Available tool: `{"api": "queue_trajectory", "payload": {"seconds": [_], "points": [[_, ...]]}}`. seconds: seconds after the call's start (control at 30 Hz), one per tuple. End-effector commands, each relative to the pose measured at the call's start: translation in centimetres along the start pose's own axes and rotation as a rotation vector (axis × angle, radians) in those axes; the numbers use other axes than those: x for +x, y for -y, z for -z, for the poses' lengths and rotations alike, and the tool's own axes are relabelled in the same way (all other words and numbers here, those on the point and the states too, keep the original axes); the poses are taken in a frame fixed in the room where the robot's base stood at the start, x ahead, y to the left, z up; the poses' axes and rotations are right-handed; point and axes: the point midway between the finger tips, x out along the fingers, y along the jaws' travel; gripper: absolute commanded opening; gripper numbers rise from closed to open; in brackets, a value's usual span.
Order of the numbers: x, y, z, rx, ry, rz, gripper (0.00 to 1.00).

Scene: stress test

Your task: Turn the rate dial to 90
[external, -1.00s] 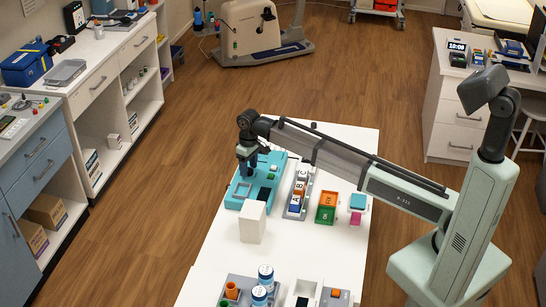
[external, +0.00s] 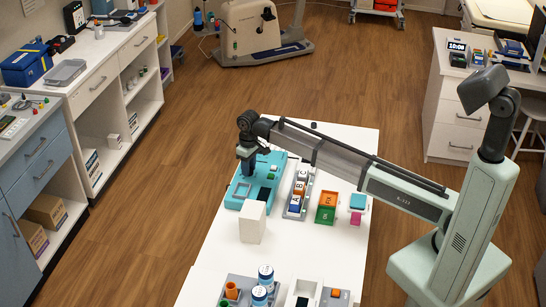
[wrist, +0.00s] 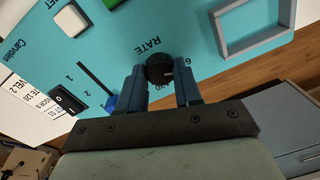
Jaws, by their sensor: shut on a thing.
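The rate dial is a round black knob (wrist: 159,68) on a turquoise panel, under the printed word RATE in the wrist view. A short pale mark shows on the knob's right half. My gripper (wrist: 160,88) has its two blue fingers closed on the knob, one on either side. The fingers and knob hide part of the printed scale, so I cannot read the setting. In the external view my gripper (external: 246,167) reaches down over the turquoise device (external: 238,202), and the knob is hidden there.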

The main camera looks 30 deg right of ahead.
Motion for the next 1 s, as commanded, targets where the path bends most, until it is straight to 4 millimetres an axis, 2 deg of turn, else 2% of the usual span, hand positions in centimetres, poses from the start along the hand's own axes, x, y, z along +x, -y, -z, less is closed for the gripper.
{"api": "queue_trajectory", "payload": {"seconds": [0.37,1.0], "points": [[-0.02,0.0,0.01,0.099,-0.004,0.001,0.03],[-0.04,-0.02,-0.04,0.602,-0.029,0.0,0.03]]}}
